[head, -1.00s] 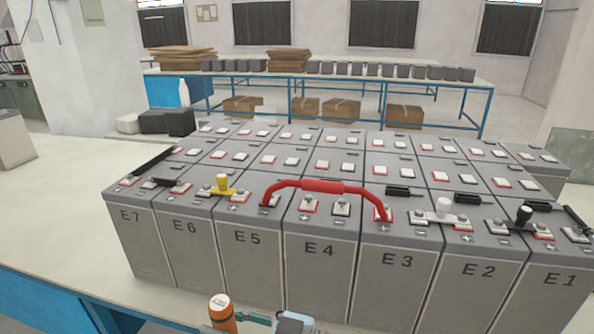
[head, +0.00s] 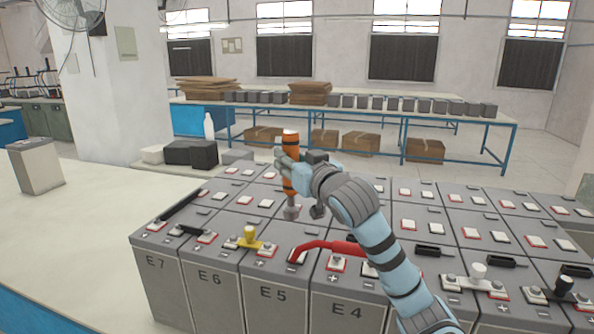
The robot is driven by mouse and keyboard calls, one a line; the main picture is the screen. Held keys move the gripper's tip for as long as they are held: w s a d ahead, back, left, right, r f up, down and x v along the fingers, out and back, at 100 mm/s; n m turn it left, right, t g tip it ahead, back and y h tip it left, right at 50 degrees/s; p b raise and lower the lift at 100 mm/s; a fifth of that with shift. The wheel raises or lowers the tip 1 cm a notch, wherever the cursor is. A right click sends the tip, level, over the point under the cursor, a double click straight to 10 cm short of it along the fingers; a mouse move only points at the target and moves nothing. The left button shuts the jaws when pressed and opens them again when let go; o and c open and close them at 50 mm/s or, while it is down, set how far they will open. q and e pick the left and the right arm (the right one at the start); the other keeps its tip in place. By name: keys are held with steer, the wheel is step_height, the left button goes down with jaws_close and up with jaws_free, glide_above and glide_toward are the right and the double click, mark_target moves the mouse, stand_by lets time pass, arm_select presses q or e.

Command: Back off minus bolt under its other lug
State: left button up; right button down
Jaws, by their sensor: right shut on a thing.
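My right gripper (head: 305,172) is shut on an orange tool (head: 290,142), held upright with its grey end (head: 291,212) down, above the battery tops. The grey end appears over the row behind E5. A red cable lug lead (head: 318,245) lies on the front row. Its left end sits on a post of battery E5 (head: 265,308); its right part is hidden behind my right arm. The minus bolt under its other lug cannot be made out behind the arm. My left gripper is not in view.
A yellow-capped link (head: 249,238) sits between E6 and E5. A white-knobbed link (head: 478,270) and black knob (head: 563,284) stand at right. Black bars lie on several batteries. Dark boxes (head: 190,153) and a white bottle (head: 208,125) stand behind.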

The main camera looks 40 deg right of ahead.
mark_target(299, 213)
steer(key=shift+m+h, duration=0.3)
steer(key=shift+h, duration=0.2)
steer(key=f, duration=0.1)
steer(key=d+f, duration=0.1)
steer(key=s+f, duration=0.1)
steer(key=shift+d+f, duration=0.3)
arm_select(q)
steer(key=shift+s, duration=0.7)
arm_select(e)
steer(key=shift+w, duration=0.2)
steer(key=shift+a, duration=0.1)
steer(key=shift+s+f+b, duration=0.15)
steer(key=shift+f+b, duration=0.25)
steer(key=shift+b, duration=0.1)
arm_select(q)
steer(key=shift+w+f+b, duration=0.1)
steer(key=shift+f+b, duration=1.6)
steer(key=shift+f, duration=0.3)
arm_select(e)
steer(key=shift+f, duration=2.25)
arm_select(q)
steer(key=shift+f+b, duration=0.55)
arm_select(e)
steer(key=shift+f, duration=0.8)
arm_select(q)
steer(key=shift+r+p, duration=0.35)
arm_select(e)
steer(key=shift+a+f, duration=0.1)
steer(key=shift+f, duration=0.05)
